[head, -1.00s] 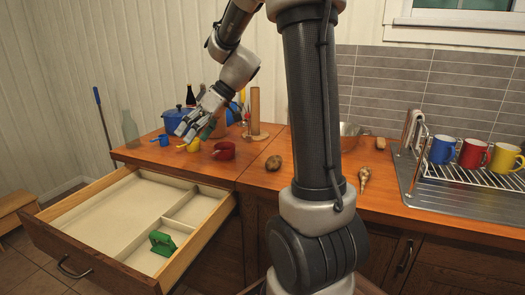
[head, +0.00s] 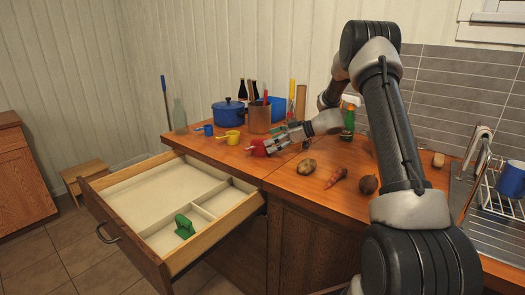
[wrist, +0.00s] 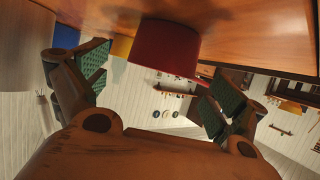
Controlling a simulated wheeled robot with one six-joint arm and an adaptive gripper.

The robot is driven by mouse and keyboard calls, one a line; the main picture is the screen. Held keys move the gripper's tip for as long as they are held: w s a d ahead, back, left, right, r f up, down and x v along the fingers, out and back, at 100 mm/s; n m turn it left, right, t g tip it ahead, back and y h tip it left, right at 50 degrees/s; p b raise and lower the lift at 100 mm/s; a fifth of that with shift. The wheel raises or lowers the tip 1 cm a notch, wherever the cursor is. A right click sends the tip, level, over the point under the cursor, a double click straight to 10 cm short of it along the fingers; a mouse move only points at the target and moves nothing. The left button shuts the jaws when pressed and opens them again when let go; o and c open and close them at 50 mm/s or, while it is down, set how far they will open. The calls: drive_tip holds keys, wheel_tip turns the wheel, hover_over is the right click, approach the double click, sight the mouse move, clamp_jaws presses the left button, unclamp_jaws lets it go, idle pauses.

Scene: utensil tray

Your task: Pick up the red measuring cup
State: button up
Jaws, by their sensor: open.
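The red measuring cup (head: 258,149) stands on the wooden counter near its front edge, partly hidden by my gripper. My gripper (head: 275,141) reaches in from the right, low over the counter, right at the cup. In the wrist view the red cup (wrist: 165,48) shows large, between and just beyond the open fingers (wrist: 160,77). The jaws are spread with nothing clamped. I cannot tell whether a finger touches the cup.
A yellow cup (head: 233,137) and a blue cup (head: 208,129) stand left of the red one. Behind are a blue pot (head: 229,114) and a brown utensil holder (head: 259,118). The open drawer (head: 150,185) below holds a green object (head: 184,226). Potatoes and a carrot (head: 336,177) lie right.

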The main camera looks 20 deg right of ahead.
sight(257, 150)
drive_tip(key=x, duration=0.3)
drive_tip(key=shift+f, duration=0.15)
drive_tip(key=shift+a, duration=0.1)
drive_tip(key=c, duration=1.1)
drive_tip(key=shift+o, duration=0.2)
